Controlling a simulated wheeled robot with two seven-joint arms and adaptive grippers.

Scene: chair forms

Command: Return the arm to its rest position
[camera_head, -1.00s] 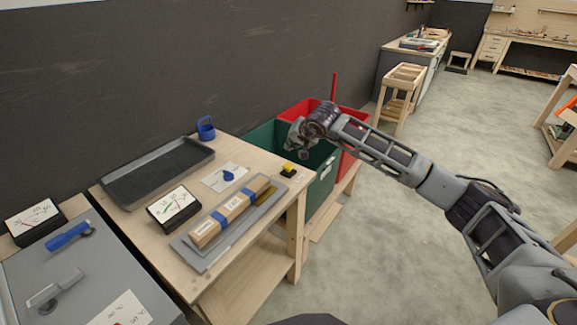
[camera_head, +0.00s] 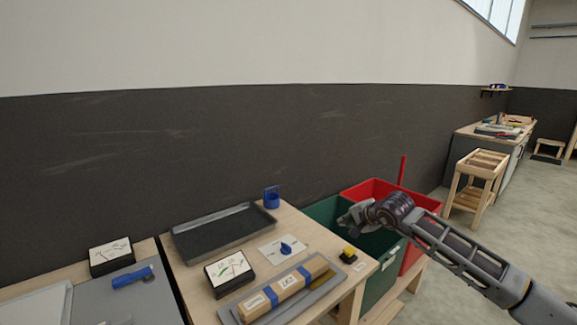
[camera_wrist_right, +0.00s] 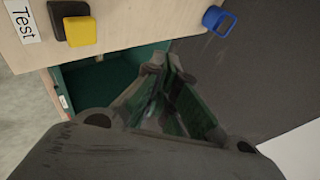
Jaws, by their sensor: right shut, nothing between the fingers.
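My right gripper (camera_head: 350,218) is shut and empty. It hangs over the green bin (camera_head: 321,209) beside the right end of the wooden bench. In the right wrist view the gripper (camera_wrist_right: 168,75) shows its fingers together with the green bin (camera_wrist_right: 75,84) below. My right arm (camera_head: 450,250) stretches in from the lower right. My left gripper does not show in either view.
A red bin (camera_head: 372,187) stands behind the green one. The wooden bench (camera_head: 315,235) carries a dark tray (camera_head: 222,236), a meter (camera_head: 229,271), a wrapped wooden block (camera_head: 288,287), a yellow button (camera_head: 349,251) and a blue holder (camera_head: 271,197). Open floor lies at right.

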